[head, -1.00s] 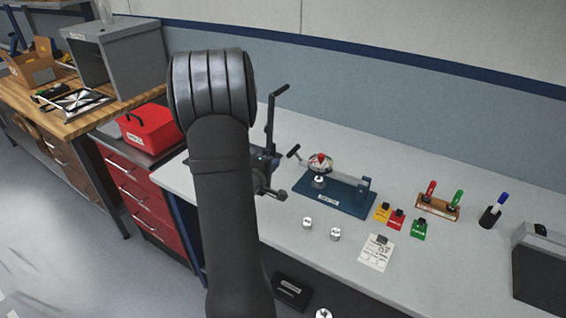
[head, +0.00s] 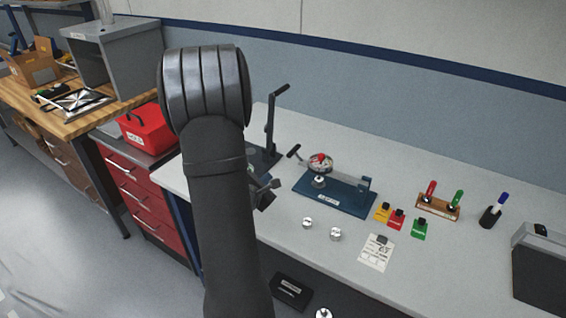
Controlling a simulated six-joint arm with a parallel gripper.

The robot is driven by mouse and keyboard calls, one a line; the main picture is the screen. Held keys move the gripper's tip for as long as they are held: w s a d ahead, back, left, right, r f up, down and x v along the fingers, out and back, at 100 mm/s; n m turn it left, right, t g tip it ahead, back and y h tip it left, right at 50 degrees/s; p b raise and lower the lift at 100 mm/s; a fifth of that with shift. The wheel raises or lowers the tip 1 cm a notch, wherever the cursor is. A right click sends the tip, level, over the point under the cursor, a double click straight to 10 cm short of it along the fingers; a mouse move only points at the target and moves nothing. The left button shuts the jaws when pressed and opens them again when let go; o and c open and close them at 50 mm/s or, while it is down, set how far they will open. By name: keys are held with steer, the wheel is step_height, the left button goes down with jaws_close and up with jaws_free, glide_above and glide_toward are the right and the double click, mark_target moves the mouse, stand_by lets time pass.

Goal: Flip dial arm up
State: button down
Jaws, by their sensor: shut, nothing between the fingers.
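A blue fixture (head: 330,203) stands on the grey bench, with a round dial (head: 321,162) over its left part and a small silver part below the dial. A short arm with a black grip (head: 293,151) sticks out from the dial to the upper left; it looks tilted, and its joint is too small to make out. My gripper (head: 276,185) shows just right of my dark arm link, left of the blue fixture and apart from it. It is shut and empty. Most of its body is hidden behind my arm link.
A dark stand with a tall post and lever (head: 271,120) stands behind my gripper. Two silver parts (head: 336,234), a paper tag (head: 376,252), coloured blocks (head: 397,218), a wooden holder (head: 438,207) and a pen cup (head: 490,217) lie to the right.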

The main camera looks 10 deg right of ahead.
steer(key=shift+w, duration=0.1)
steer(key=x, duration=1)
steer(key=shift+d, duration=0.2)
steer(key=shift+s+d+r, duration=0.2)
steer(key=shift+s+r, duration=0.1)
steer(key=shift+r, duration=0.3)
steer(key=shift+s+d+r, duration=0.2)
steer(key=shift+s+r, duration=0.1)
steer(key=shift+r, duration=0.3)
steer(key=shift+s+d+r, duration=0.25)
steer(key=shift+s+r, duration=0.05)
steer(key=shift+r, duration=0.2)
